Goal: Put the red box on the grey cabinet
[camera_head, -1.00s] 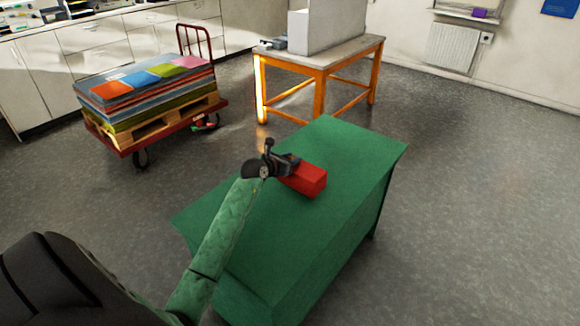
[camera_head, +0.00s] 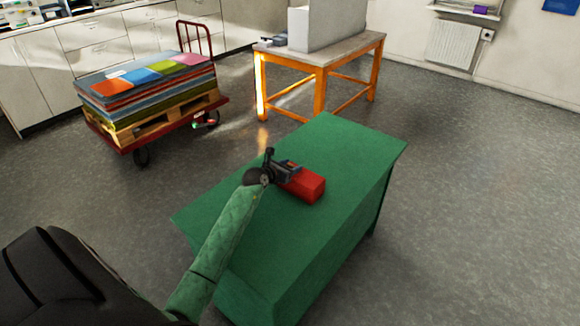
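The red box (camera_head: 308,187) is at the middle of the green table (camera_head: 290,230); whether it rests on the top or hangs just above is unclear. My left gripper (camera_head: 289,174) is at the box's upper left end, overlapping it in the picture. Its fingers are small and dark, and I cannot tell if they are closed on the box. A grey box-shaped cabinet (camera_head: 328,28) stands on an orange-legged table (camera_head: 347,50) at the back. My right gripper is not in view.
A red cart (camera_head: 180,128) with a pallet of coloured sheets stands at the back left. White cabinets (camera_head: 90,55) line the left wall. A radiator (camera_head: 452,46) is on the back wall. The floor (camera_head: 480,190) on the right is clear.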

